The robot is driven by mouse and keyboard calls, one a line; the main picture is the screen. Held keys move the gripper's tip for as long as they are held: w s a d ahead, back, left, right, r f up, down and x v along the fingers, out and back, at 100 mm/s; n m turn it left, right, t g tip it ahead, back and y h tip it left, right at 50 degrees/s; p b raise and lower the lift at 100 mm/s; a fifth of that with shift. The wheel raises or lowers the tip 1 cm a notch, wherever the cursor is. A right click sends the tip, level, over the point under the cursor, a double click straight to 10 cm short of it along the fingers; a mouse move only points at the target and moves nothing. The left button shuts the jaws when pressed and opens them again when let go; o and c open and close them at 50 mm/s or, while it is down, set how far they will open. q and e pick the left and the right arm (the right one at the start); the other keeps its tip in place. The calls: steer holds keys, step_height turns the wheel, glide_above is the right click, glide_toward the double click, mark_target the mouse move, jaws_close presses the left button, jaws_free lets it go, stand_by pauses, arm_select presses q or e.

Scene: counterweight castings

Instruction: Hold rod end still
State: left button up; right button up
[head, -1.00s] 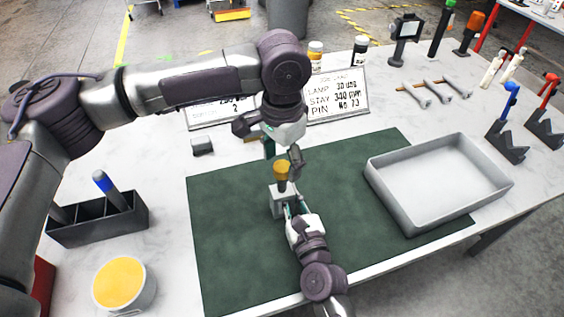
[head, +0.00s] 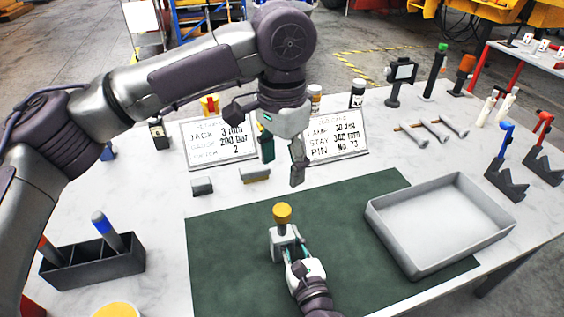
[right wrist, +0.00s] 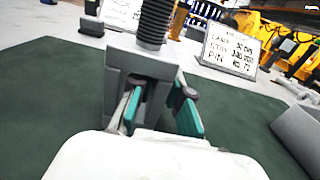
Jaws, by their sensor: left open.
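The rod end is a grey forked block (head: 283,238) standing upright on the green mat (head: 225,262), with a yellow cap (head: 282,212) on top. In the right wrist view, a dark threaded rod (right wrist: 156,22) rises from the grey block (right wrist: 118,72). My right gripper (head: 299,252) is at the block's near side. In the right wrist view its teal fingers (right wrist: 163,112) appear closed on part of the block; the contact is partly hidden. My left gripper (head: 282,162) is open and empty, above and behind the cap, apart from it.
Two signs (head: 222,163) (head: 337,157) stand behind, with bottles (head: 357,95) beyond. A dark compartment holder (head: 92,266) is at left. Wrenches and V-stands (head: 508,176) are at right. The mat's left part is clear.

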steer(key=o, duration=0.3)
steer(key=v, duration=1.2)
steer(key=shift+d, duration=0.1)
